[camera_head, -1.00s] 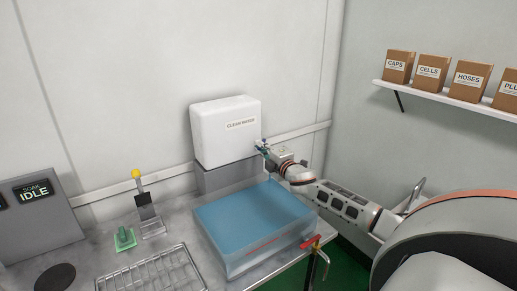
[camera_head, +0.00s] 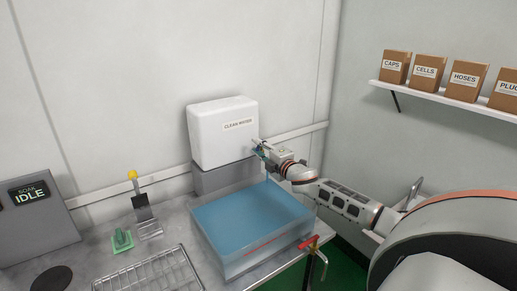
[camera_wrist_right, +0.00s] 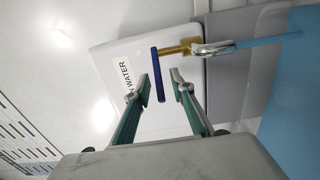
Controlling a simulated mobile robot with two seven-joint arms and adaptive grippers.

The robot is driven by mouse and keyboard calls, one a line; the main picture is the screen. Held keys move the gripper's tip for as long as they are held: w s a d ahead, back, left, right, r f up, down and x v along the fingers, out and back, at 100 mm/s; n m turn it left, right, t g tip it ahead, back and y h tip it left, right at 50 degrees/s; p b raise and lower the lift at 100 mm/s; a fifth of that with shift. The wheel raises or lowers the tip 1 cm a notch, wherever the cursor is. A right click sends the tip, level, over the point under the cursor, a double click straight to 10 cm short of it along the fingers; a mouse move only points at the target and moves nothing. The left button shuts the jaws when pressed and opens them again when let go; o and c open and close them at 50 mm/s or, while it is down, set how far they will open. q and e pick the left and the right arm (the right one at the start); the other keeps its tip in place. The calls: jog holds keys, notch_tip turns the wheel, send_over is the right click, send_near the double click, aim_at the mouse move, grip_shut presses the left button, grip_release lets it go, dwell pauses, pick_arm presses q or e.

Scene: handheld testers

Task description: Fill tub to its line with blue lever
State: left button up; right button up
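The blue lever (camera_wrist_right: 173,80) is on a brass tap at the right side of the white clean water tank (camera_head: 222,132). My right gripper (camera_head: 259,147) is at the tap. In the right wrist view its fingers (camera_wrist_right: 162,88) stand apart, one on either side of the lever; I cannot tell whether they touch it. A blue stream (camera_wrist_right: 268,41) runs from the spout. The clear tub (camera_head: 238,264) below holds blue water (camera_head: 250,215). A red line (camera_head: 264,244) crosses its front; the exact water level against it is hard to tell. My left gripper is not in view.
A red-handled tap (camera_head: 311,242) is at the tub's front right corner. A yellow-knobbed lever (camera_head: 134,176), a green switch (camera_head: 122,239), a wire rack (camera_head: 150,273) and a panel reading SOAK IDLE (camera_head: 30,192) are to the left. Boxes stand on a shelf (camera_head: 440,98) at right.

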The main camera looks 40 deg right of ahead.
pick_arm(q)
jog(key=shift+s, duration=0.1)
pick_arm(e)
jog(key=shift+s+a+f, duration=0.1)
jog(key=shift+s, duration=0.4)
jog(key=s+a, duration=0.1)
jog(key=s, duration=1)
jog(key=shift+a, duration=0.2)
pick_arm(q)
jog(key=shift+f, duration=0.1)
